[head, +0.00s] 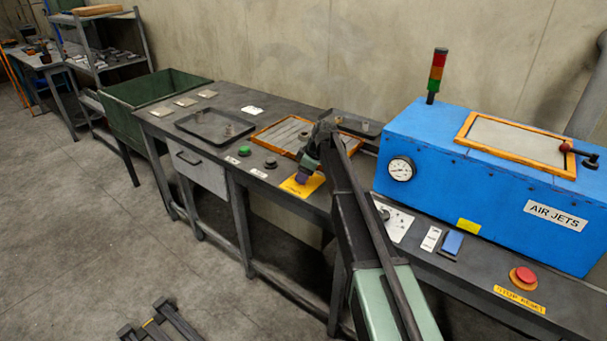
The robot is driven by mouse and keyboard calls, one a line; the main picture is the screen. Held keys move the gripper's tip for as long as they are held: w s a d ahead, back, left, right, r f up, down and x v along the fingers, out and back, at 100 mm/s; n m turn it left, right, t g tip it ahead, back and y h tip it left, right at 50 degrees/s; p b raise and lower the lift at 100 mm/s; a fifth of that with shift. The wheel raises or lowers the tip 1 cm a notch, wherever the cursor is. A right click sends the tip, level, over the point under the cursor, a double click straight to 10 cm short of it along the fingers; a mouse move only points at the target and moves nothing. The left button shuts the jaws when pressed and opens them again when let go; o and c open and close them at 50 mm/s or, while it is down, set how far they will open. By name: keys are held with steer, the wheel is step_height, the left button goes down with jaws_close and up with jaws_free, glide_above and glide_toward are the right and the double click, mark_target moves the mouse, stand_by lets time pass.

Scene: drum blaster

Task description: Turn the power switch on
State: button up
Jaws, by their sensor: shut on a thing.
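A yellow plate (312,186) with small dark lettering, too small to read, lies on the dark bench near its front edge. My gripper (302,178) points down onto this plate, with its purplish tip end at the plate's middle. It is shut on a control there, which I take to be the power switch. The switch itself is hidden behind the gripper, so its position cannot be told. My arm comes up from the bottom right and covers part of the bench.
A green button (244,151) and a black knob (271,163) sit left of the plate. Right of my arm are a white dial plate (396,224), a blue paddle (452,243), a red stop button (523,276) and the blue AIR JETS box (470,185). Trays stand behind.

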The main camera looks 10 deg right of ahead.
steer(key=shift+s+m, duration=0.1)
steer(key=shift+m, duration=0.3)
steer(key=m+t+h, duration=0.1)
steer(key=m, duration=0.2)
steer(key=shift+m, duration=0.4)
steer(key=m, duration=0.2)
steer(key=m+t+h, duration=0.1)
steer(key=m, duration=0.1)
steer(key=shift+a+h, duration=0.15)
steer(key=shift+h, duration=0.15)
steer(key=m+h, duration=0.1)
steer(key=m, duration=0.4)
steer(key=shift+t+h, duration=0.3)
steer(key=shift+h, duration=0.1)
steer(key=m+h, duration=0.1)
steer(key=m, duration=0.3)
steer(key=shift+a, duration=0.1)
steer(key=shift+m+h, duration=0.3)
steer(key=o, duration=0.9)
